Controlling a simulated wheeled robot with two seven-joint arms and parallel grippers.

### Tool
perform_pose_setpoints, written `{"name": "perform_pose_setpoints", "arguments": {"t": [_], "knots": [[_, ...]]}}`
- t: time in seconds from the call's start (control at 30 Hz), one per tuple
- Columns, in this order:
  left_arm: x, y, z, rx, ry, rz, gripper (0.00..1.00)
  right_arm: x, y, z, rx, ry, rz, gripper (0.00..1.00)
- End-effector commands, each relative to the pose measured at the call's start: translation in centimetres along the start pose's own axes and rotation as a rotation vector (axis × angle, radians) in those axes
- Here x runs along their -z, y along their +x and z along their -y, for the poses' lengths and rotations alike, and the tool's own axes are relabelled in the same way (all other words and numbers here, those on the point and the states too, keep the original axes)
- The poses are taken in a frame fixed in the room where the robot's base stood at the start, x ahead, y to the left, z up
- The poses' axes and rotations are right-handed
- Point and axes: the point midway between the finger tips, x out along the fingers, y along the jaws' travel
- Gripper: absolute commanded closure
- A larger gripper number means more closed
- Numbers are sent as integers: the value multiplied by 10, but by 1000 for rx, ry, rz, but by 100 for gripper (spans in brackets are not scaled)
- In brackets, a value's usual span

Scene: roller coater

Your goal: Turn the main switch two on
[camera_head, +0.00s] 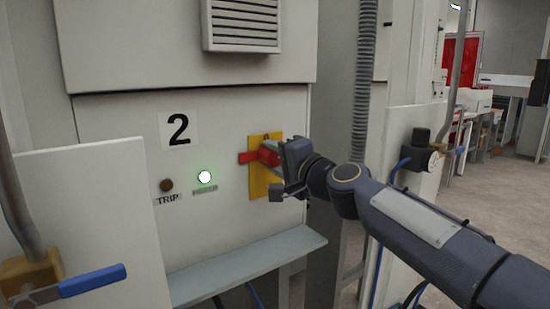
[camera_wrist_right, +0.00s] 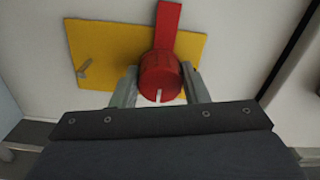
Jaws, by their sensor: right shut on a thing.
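My right gripper (camera_head: 279,163) is shut on the knob. Its wrist hides part of the plate's right side. My left gripper does not show.
Left of the switch are a lit green lamp (camera_head: 204,177) and a dark TRIP button (camera_head: 166,185). A grey ledge (camera_head: 245,266) juts out below. A blue-handled lever (camera_head: 92,281) stands at the lower left. A corrugated conduit (camera_head: 365,80) runs behind my right arm.

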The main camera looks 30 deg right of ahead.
Motion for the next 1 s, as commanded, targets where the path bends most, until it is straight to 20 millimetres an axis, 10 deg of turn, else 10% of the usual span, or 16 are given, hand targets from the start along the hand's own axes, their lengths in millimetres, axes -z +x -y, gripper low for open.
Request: {"name": "perform_pose_setpoints", "arguments": {"t": [0.23,0.27,0.4,0.73,1.0], "knots": [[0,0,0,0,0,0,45,0,0,-1,-2,4,1,82],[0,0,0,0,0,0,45,0,0,-1,-2,4,1,55],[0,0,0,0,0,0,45,0,0,-1,-1,3,1,37],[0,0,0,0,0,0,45,0,-4,0,0,1,-1,37],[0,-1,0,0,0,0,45,1,-46,1,1,1,-3,37]]}}
